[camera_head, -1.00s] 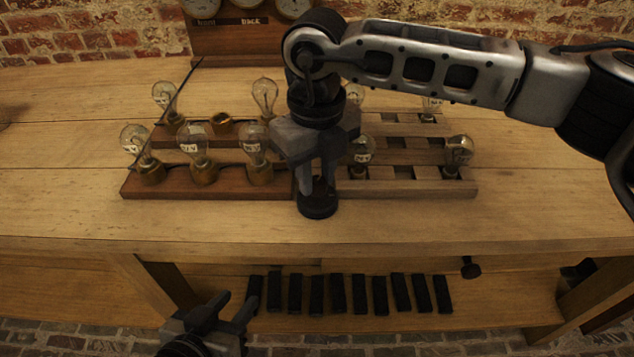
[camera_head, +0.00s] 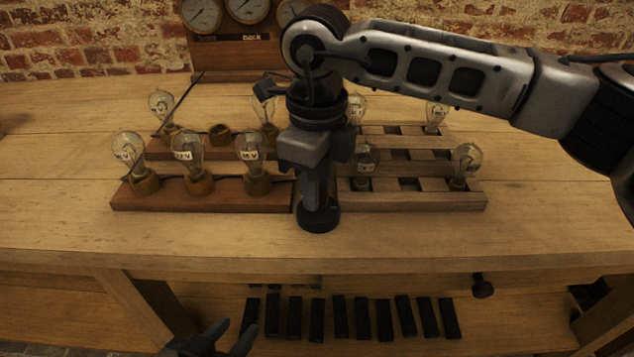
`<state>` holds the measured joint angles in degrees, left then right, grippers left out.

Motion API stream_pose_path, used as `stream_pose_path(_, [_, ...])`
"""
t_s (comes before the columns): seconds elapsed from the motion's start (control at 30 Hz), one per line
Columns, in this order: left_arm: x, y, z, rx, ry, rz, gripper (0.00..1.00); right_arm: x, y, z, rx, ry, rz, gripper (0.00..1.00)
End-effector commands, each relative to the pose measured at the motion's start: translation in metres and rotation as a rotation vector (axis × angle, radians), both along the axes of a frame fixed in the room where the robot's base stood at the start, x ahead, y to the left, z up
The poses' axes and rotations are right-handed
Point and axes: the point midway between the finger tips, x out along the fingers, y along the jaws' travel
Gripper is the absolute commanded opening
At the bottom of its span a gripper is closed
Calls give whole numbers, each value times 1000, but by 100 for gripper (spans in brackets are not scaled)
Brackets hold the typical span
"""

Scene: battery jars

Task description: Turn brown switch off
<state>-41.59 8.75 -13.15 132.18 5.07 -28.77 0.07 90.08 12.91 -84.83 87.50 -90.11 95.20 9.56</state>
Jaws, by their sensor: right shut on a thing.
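The brown wooden board (camera_head: 215,203) lies on the bench with several labelled bulbs in brass sockets along it. At its right end, near the front, stands a dark round-based piece (camera_head: 318,222), which may be the switch; its top is hidden by my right gripper. My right gripper (camera_head: 317,203) points straight down and is shut on this piece, its fingers seen nearly edge-on. No marking on the piece is readable. My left gripper (camera_head: 233,332) is open and empty at the bottom edge, below the bench front; only its fingers and part of its body show.
A paler grooved wooden rack (camera_head: 420,202) with several bulbs (camera_head: 466,161) lies right of my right gripper. A gauge panel (camera_head: 240,50) stands at the back by the brick wall. Several black bars (camera_head: 340,316) lie on the lower shelf. The bench front is clear.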

Motion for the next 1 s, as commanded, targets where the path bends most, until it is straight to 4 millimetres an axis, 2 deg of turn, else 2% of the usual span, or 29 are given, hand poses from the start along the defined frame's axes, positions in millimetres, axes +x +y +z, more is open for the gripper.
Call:
stream_pose_path(0.33, [4,0,-1,1,-5,-1,36,0,0,2,1,-3,4,3])
stream_pose_path(0.37, [4,0,-1,1,-6,-1,36,0,0,2,1,-3,4,34])
stream_pose_path(0.4, [4,0,-1,1,-6,-1,36,0,0,2,1,-3,4,46])
stream_pose_path(0.43, [4,0,0,1,-7,-1,36,0,0,1,1,-3,4,48])
stream_pose_path(0.77, [3,0,0,1,-6,1,36,0,0,4,0,-2,2,48])
stream_pose_path(0.87, [2,1,1,1,-5,3,36,1,0,14,0,-2,2,48])
stream_pose_path(1.0, [2,2,4,1,-11,6,36,1,0,43,2,-4,1,48])
